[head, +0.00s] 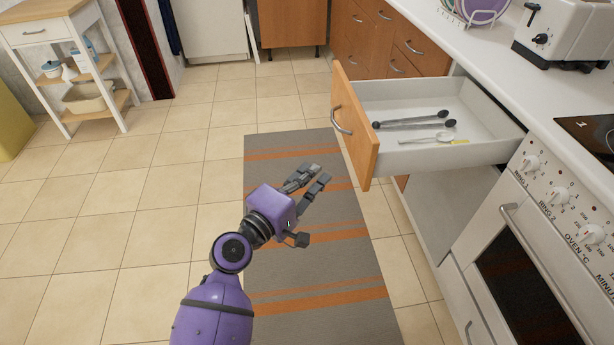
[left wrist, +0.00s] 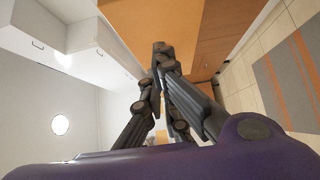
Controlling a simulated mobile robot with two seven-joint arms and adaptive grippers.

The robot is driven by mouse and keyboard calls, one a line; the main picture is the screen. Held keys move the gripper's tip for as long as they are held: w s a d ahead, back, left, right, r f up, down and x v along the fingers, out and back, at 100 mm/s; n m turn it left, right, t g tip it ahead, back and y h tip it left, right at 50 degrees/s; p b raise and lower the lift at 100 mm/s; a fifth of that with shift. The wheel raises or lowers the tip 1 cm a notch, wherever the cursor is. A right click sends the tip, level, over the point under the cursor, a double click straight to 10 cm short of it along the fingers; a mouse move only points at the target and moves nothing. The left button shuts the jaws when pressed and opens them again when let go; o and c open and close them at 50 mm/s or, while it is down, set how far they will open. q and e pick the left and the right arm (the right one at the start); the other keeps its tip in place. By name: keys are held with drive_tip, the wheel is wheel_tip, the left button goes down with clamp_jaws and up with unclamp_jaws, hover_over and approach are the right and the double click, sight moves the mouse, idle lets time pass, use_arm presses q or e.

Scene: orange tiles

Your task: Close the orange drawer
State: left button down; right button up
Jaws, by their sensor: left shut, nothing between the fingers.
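The orange drawer (head: 355,130) stands pulled out from the counter on the right in the head view. It has an orange wooden front, a curved metal handle (head: 341,121) and a white inside. Dark-handled utensils (head: 415,120) and a whisk-like or spoon-like tool (head: 430,138) lie in it. My left gripper (head: 322,174), purple and dark grey, is in front of and below the drawer front, apart from it, over the rug. In the left wrist view its fingers (left wrist: 160,55) are together and empty, with an orange surface behind them. My right gripper is not in view.
A striped rug (head: 300,280) lies on the tiled floor (head: 130,215). A stove (head: 525,240) stands right of the drawer, and a toaster (head: 570,35) is on the counter (head: 470,55). A white trolley (head: 75,75) is at far left. The floor left of the rug is clear.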

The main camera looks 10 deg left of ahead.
use_arm(q)
drive_tip(key=w+d, duration=0.6)
drive_tip(key=shift+w, duration=0.15)
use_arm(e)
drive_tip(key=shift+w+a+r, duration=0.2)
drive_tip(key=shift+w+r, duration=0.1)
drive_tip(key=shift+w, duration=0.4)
use_arm(q)
drive_tip(key=shift+d, duration=0.15)
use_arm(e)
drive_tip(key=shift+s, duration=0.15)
use_arm(q)
drive_tip(key=shift+d, duration=0.1)
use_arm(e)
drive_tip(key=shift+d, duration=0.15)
